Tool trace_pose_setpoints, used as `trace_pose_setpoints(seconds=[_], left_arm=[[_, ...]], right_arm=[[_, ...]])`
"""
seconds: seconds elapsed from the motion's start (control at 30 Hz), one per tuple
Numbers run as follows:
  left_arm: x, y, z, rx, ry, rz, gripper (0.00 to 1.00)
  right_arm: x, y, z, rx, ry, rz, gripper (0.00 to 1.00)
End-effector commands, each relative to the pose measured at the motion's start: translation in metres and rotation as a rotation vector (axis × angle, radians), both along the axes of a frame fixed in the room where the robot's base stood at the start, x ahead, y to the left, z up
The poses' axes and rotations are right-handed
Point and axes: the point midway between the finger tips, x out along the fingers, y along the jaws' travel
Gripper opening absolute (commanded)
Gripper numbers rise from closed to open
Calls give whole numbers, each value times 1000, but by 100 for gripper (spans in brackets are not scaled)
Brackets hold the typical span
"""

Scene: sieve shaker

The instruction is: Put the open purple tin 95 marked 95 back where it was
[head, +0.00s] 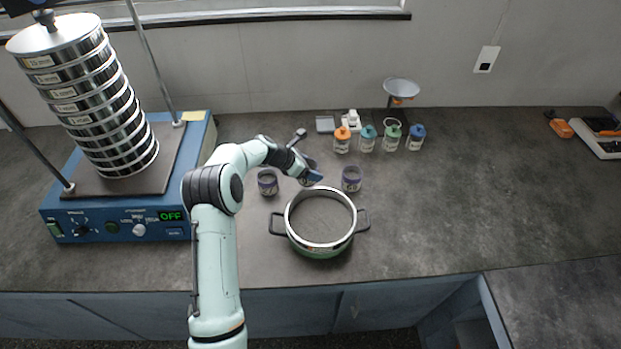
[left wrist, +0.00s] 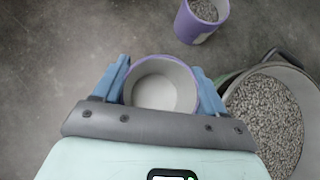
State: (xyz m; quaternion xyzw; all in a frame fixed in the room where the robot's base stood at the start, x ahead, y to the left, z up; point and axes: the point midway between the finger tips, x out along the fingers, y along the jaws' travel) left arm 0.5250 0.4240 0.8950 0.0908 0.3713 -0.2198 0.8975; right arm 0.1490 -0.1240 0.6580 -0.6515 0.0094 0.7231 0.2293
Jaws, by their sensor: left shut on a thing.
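My left gripper (head: 309,177) is shut on an open purple tin (left wrist: 163,67), with one blue finger on each side of it in the left wrist view. The held tin has a pale inside and no lid; its number cannot be read. In the head view the gripper mostly hides it. Two other open purple tins, a left one (head: 267,183) and a right one (head: 351,179), stand on the bench on either side of the gripper. Another purple tin (left wrist: 198,28) with grey grains shows in the left wrist view. My right gripper is not in view.
A two-handled pot (head: 319,243) stands close in front of the gripper; grey grains (left wrist: 265,120) lie in it. Several coloured-lid jars (head: 367,139) and a small scale stand behind. A sieve shaker (head: 115,203) reading OFF is at left.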

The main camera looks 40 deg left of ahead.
Motion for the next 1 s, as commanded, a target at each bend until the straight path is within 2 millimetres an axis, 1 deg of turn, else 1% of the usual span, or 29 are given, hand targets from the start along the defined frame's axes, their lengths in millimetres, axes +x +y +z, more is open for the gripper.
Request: trace_pose_setpoints(seconds=[0.13, 0.3, 0.33, 0.6, 0.73, 0.77, 0.8, 0.83, 1.0], left_arm=[[0, 0, -12, 0, 0, 1, 37], [0, 0, -39, -1, 2, 1, 37], [0, 0, -42, 0, 0, 1, 37], [1, 0, -42, 1, -2, 1, 37], [0, 0, -46, 0, -1, 1, 37], [1, 0, -46, 0, -1, 1, 81], [0, 0, -45, 0, -1, 1, 94], [0, 0, -45, 0, -1, 1, 96], [0, 0, -45, 0, -1, 1, 96]], right_arm=[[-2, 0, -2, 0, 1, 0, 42], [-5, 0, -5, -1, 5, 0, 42], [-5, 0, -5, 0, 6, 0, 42], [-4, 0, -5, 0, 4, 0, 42], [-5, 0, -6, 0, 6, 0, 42], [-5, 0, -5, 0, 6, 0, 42], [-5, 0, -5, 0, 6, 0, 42], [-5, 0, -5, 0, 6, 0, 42], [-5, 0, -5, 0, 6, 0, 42]])
